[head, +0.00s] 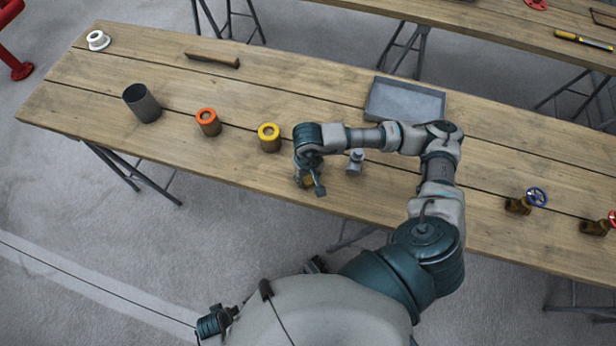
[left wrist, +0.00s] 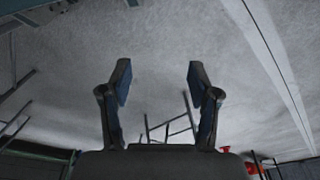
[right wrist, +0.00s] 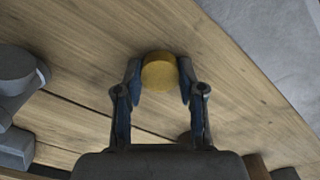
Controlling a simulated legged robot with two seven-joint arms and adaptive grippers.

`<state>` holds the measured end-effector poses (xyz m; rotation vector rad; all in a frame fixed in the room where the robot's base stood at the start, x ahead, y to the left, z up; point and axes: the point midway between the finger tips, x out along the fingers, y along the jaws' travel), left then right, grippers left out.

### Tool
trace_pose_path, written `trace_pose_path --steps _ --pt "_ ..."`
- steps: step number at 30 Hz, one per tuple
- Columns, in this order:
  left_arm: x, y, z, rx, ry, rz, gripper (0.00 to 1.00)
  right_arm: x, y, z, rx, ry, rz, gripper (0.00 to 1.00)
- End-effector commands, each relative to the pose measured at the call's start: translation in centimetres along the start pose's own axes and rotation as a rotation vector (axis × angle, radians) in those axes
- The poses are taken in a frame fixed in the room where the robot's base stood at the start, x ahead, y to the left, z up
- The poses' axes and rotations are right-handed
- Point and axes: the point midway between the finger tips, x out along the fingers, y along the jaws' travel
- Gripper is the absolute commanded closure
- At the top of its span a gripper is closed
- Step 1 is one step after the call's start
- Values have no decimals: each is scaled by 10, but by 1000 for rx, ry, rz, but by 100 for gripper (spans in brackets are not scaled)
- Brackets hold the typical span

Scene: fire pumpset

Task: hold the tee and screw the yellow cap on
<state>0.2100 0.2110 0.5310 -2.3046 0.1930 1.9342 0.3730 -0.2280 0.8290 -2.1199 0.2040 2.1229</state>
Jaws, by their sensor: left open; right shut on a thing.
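The yellow cap (right wrist: 160,73), a short round piece, is between the fingertips of my right gripper (right wrist: 159,80) in the right wrist view. In the head view, my right gripper (head: 309,186) is low over the front edge of the near bench, and the cap is mostly hidden by it. A grey metal fitting (head: 355,161), which looks like the tee, stands on the bench just right of that gripper. It also seems to show at the left of the right wrist view (right wrist: 14,85).
Left of the right gripper stand a yellow-ringed cylinder (head: 269,138), an orange-ringed cylinder (head: 208,122) and a dark grey cup (head: 142,103). A grey tray (head: 404,102) lies behind my right arm. Valves with blue (head: 526,201) and red (head: 600,224) handwheels are at right.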

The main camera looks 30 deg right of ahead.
Motion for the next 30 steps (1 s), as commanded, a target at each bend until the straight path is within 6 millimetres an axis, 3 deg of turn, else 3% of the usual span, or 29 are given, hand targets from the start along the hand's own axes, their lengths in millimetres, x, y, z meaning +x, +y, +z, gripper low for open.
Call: trace_pose_path --steps 5,11,22,30 --pt "0 1 -1 0 3 0 39 -10 1 -1 0 2 -1 90" --pt "2 1 -1 1 3 1 39 -36 0 -1 0 4 -2 90" --pt "-9 1 -6 -1 8 1 39 -41 10 82 -4 -1 0 90" --pt "39 2 24 6 -17 2 39 -48 11 92 3 1 1 90"
